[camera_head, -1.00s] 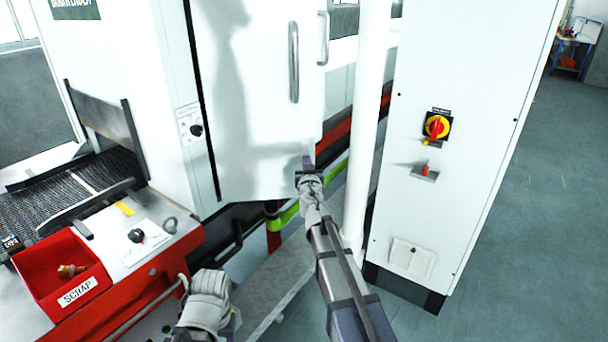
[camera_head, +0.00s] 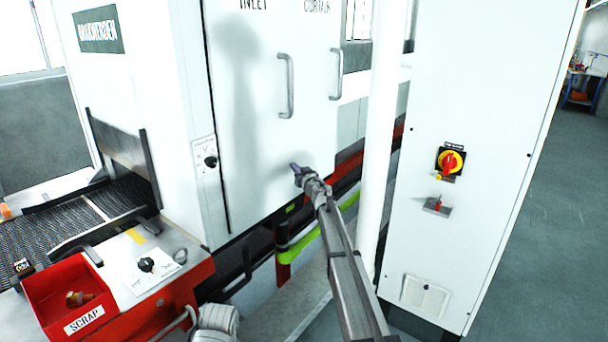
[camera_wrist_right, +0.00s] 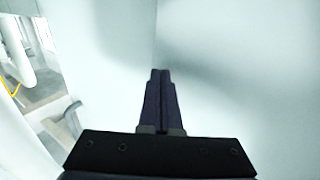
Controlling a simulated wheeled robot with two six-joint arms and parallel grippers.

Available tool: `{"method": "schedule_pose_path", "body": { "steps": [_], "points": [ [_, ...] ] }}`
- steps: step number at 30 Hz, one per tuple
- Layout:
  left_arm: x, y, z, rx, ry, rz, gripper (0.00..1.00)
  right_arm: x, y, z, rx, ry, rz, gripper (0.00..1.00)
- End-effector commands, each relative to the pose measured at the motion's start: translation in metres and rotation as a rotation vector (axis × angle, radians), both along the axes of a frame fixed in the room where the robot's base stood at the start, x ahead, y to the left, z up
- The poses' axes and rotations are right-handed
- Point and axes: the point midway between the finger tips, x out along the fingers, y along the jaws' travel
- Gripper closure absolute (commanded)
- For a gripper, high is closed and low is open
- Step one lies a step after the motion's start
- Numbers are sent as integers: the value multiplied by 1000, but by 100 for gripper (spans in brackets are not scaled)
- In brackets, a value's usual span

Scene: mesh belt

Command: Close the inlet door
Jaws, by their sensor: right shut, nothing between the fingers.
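The white inlet door (camera_head: 255,125) has a vertical bar handle (camera_head: 286,86) and the word INLET near its top edge. It stands nearly in line with the cabinet front, with a thin dark line along its left side. My right gripper (camera_head: 296,168) is shut and empty at the door's lower right part. In the right wrist view its closed fingers (camera_wrist_right: 160,80) point at a pale surface (camera_wrist_right: 230,70); I cannot tell whether they touch it. Only a pale part of my left arm shows at the bottom; its gripper is out of view.
A white post (camera_head: 382,130) and a control cabinet (camera_head: 480,90) with a red-yellow switch (camera_head: 450,161) stand right of my arm. At left are the mesh belt (camera_head: 75,220), a red scrap bin (camera_head: 45,310) and a knob panel (camera_head: 150,268). Open floor lies far right.

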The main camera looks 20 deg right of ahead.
Motion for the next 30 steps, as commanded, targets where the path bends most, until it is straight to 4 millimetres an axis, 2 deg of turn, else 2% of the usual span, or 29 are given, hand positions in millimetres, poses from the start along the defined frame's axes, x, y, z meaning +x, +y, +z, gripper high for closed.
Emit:
{"method": "schedule_pose_path", "body": {
  "steps": [3,12,25,30],
  "points": [
    [0,0,0,0,0,0,45,13,7,0,0,0,1,100],
    [0,0,0,0,0,0,45,25,15,0,1,0,0,100],
    [0,0,1,0,0,0,45,30,17,1,6,-1,1,100],
    [0,0,1,0,0,0,45,23,17,2,6,-1,1,100]
  ]
}}
